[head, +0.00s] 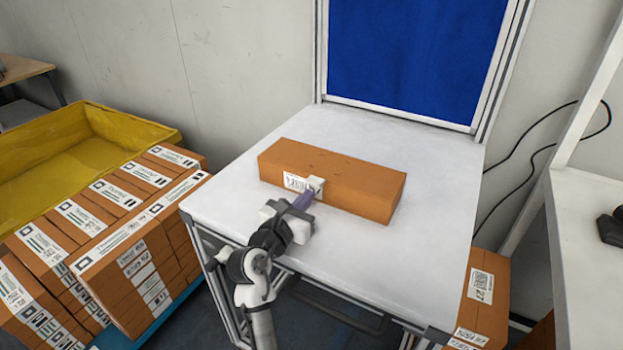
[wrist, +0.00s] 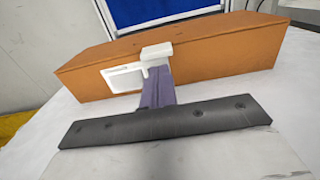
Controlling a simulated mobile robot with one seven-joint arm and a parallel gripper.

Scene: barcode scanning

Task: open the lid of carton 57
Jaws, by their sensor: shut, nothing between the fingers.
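A long orange-brown carton (head: 345,180) lies on the white table, its lid closed flat. A white label (head: 296,182) is on its near long side, partly hidden by my gripper; no number can be read on it. In the wrist view the carton (wrist: 220,65) spans the picture and its label (wrist: 120,79) sits left of the fingers. My gripper (head: 314,187) is shut and empty, its fingers at the near side by the label. In the wrist view its white tip (wrist: 157,54) overlaps the top near edge; I cannot tell whether it touches.
The white table (head: 240,185) is clear around the carton. A blue panel (head: 415,55) stands behind it. Stacked labelled cartons (head: 125,230) and a yellow bin (head: 60,150) are at left. Another carton (head: 484,290) stands right of the table's front edge.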

